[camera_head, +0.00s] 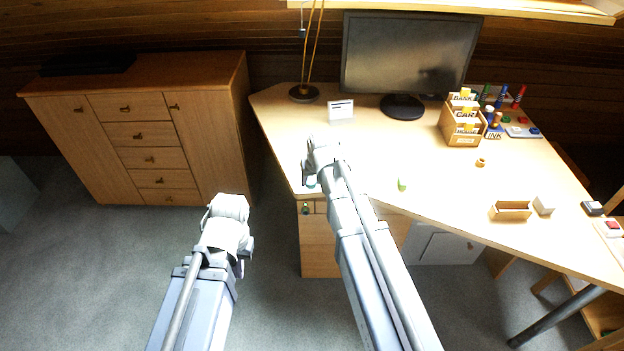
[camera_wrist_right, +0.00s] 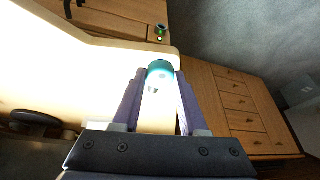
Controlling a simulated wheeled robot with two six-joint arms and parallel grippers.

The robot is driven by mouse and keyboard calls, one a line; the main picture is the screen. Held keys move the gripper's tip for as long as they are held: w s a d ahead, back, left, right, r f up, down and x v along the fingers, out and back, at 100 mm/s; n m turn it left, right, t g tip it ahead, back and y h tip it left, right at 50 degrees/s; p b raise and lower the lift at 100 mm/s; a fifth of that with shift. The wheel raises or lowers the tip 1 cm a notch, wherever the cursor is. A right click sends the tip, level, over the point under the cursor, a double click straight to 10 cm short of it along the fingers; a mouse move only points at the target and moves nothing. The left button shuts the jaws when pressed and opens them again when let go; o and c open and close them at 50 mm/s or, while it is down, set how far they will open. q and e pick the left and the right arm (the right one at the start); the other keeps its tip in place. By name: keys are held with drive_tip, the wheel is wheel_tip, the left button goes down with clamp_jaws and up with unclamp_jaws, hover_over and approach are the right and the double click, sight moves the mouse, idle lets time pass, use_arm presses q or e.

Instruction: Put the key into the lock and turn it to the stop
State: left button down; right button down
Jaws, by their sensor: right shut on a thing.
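The key (camera_wrist_right: 159,68) shows as a teal rounded piece between the fingers of my right gripper (camera_wrist_right: 160,98) in the right wrist view. My right gripper is shut on it; the rest of the key is hard to make out in the glare. In the head view a bit of teal, the key (camera_head: 311,181), shows below my right gripper (camera_head: 309,170) at the desk's left corner. The lock (camera_head: 305,209), a small dark round fitting with green, is on the desk's drawer front. It also shows in the right wrist view (camera_wrist_right: 160,30), apart from the key. My left gripper (camera_head: 228,205) hangs over the floor; its fingers are not clear.
The desk (camera_head: 370,165) carries a monitor (camera_head: 410,55), a lamp (camera_head: 304,93), a white card (camera_head: 341,110), a green item (camera_head: 402,184) and a card box (camera_head: 463,120). A wooden cabinet (camera_head: 150,130) stands at the left. Open carpet lies between cabinet and desk.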

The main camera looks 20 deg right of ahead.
drive_tip(key=shift+s+a+f+b, duration=0.15)
drive_tip(key=shift+a+f+b, duration=0.05)
drive_tip(key=shift+f+b, duration=0.25)
drive_tip(key=shift+s+a+f+b, duration=0.1)
drive_tip(key=shift+a+f+b, duration=0.15)
drive_tip(key=shift+f, duration=0.25)
drive_tip(key=s+f+m+t+y+b, duration=0.2)
drive_tip(key=f+y+b, duration=0.5)
drive_tip(key=b, duration=1.5)
drive_tip(key=s+f+m+t+y+b, duration=0.2)
drive_tip(key=f+t+y+b, duration=0.3)
drive_tip(key=f+b, duration=1.1)
drive_tip(key=s+y+b, duration=0.1)
drive_tip(key=y+b, duration=0.1)
drive_tip(key=b, duration=0.5)
drive_tip(key=shift+a+m+y, duration=0.3)
drive_tip(key=shift+a+y, duration=0.1)
drive_tip(key=shift+r, duration=0.1)
drive_tip(key=shift+w+d, duration=0.1)
drive_tip(key=shift+w, duration=0.05)
drive_tip(key=shift+w+d, duration=0.25)
drive_tip(key=shift+w, duration=0.7)
drive_tip(key=shift+w+d, duration=0.25)
drive_tip(key=shift+w, duration=0.65)
drive_tip(key=shift+w+d, duration=0.25)
drive_tip(key=shift+w, duration=0.7)
drive_tip(key=shift+w+d, duration=0.2)
drive_tip(key=shift+w, duration=0.4)
drive_tip(key=shift+w+d, duration=0.15)
drive_tip(key=shift+w, duration=0.4)
